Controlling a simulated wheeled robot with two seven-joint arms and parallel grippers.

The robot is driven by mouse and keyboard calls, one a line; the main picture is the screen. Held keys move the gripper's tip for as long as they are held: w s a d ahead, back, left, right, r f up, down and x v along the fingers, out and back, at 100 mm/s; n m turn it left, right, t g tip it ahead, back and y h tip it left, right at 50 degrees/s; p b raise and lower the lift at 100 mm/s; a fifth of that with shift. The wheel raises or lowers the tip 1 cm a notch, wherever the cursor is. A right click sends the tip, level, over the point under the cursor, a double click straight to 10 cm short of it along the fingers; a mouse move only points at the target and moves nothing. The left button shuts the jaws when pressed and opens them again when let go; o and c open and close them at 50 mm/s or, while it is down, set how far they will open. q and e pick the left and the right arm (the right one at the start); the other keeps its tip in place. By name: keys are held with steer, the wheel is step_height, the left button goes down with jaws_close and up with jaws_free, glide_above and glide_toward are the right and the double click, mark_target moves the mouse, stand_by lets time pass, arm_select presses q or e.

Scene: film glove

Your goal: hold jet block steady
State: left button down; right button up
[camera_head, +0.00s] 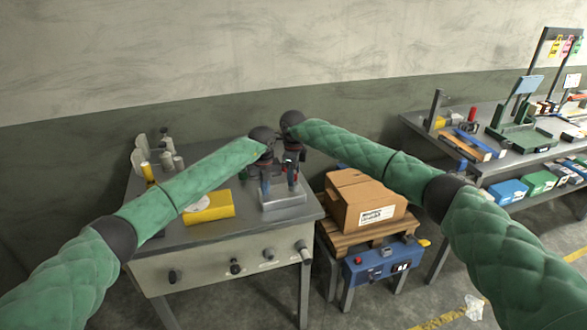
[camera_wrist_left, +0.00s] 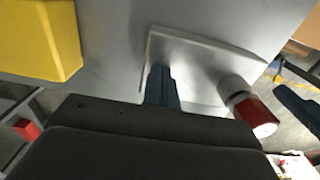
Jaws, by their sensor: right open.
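The jet block appears to be the pale grey metal block (camera_head: 283,202) at the right front of the grey table; its flat top also shows in the left wrist view (camera_wrist_left: 195,58). My left gripper (camera_head: 265,189) points down at the block's left part. In the left wrist view its blue fingers (camera_wrist_left: 162,88) look close together at the block's edge; whether they grip it is hidden. My right gripper (camera_head: 292,183) is open, pointing down over the block's right part. A white cylinder with a red end (camera_wrist_left: 252,110) stands beside the left fingers.
A yellow block (camera_head: 208,207) lies on the table (camera_head: 240,236) left of the jet block. A cardboard box (camera_head: 365,203) sits on a pallet to the right, above a blue case (camera_head: 383,262). A crowded bench (camera_head: 460,118) is further right.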

steer(key=shift+f, duration=0.1)
steer(key=c, duration=1.1)
steer(key=shift+o, duration=0.2)
steer(key=shift+r, duration=0.75)
steer(key=shift+r, duration=2.05)
steer(key=shift+r, duration=1.5)
arm_select(q)
steer(key=shift+r, duration=0.1)
